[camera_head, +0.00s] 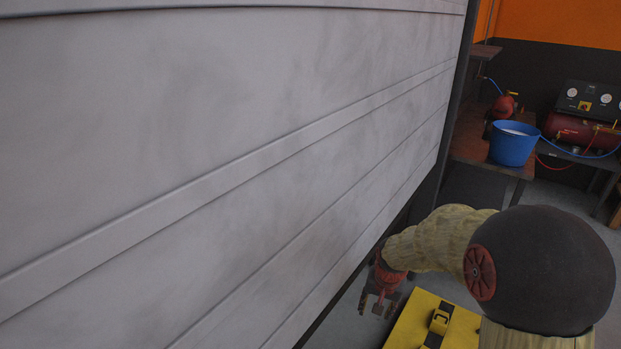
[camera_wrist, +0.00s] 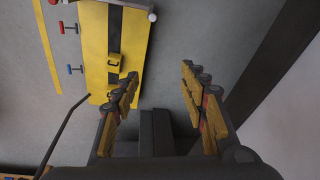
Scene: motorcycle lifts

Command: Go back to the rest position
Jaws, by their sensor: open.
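My gripper (camera_wrist: 166,88) is open in the wrist view, its two yellow-padded fingers spread apart with nothing between them. In the head view my gripper (camera_head: 380,304) shows small at the end of my arm, low beside the bottom edge of the grey panel. A yellow motorcycle lift (camera_wrist: 95,50) with a dark strip along its middle lies beyond the fingers, to the left in the wrist view. Part of the lift also shows at the bottom of the head view (camera_head: 408,328), partly hidden by my arm. The gripper appears apart from it.
A large grey slatted panel (camera_head: 200,150) fills the left of the head view, close to my arm. A blue tub (camera_head: 513,147) stands on a wooden bench (camera_head: 478,150) at the back right. A red compressor (camera_head: 575,132) is beside it. Grey floor (camera_wrist: 165,50) is clear beyond the fingers.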

